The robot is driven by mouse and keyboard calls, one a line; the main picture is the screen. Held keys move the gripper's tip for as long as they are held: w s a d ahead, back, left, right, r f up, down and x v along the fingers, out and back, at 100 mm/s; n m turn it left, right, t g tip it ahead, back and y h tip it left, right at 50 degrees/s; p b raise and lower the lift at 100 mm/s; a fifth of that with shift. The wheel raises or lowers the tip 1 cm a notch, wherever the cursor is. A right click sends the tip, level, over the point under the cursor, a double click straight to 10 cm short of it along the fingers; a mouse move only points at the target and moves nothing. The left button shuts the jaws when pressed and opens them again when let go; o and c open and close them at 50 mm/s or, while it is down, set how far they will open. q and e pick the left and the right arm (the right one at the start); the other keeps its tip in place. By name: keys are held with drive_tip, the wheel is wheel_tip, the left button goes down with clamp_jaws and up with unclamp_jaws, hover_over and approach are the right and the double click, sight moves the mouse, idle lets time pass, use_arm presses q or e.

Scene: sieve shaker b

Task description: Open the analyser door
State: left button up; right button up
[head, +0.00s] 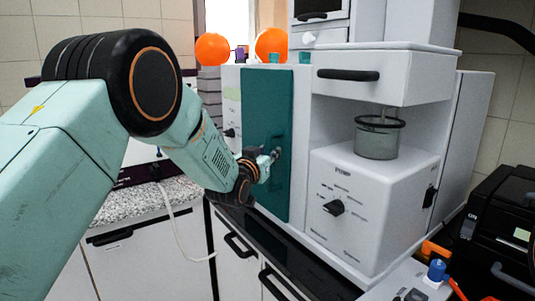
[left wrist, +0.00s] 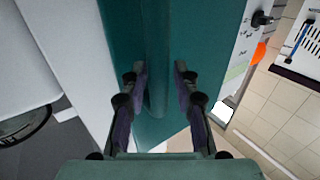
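The analyser door (head: 266,115) is a tall teal panel on the front of the white analyser cabinet, and it looks shut. My left gripper (head: 274,156) is at the door's front, about mid-height. In the left wrist view the door (left wrist: 120,25) fills the middle, with a teal vertical bar handle (left wrist: 157,60) running down it. The two fingers of my left gripper (left wrist: 160,75) are apart, one on each side of the handle. Whether either finger touches it is hard to tell. My right gripper is not in view.
Right of the door is a white unit with a knob (head: 334,208), a clear sieve cup (head: 378,138) and a drawer with a black handle (head: 348,75). Orange balls (head: 271,45) sit on top. A black device (head: 500,225) stands at right. Floor shows in the wrist view.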

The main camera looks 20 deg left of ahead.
use_arm(q)
drive_tip(key=shift+w+d+f, duration=0.1)
drive_tip(key=shift+w+f, duration=0.1)
drive_tip(key=shift+w, duration=0.05)
drive_tip(key=shift+c, duration=0.3)
drive_tip(key=shift+w, duration=0.1)
drive_tip(key=shift+c, duration=0.9)
clamp_jaws()
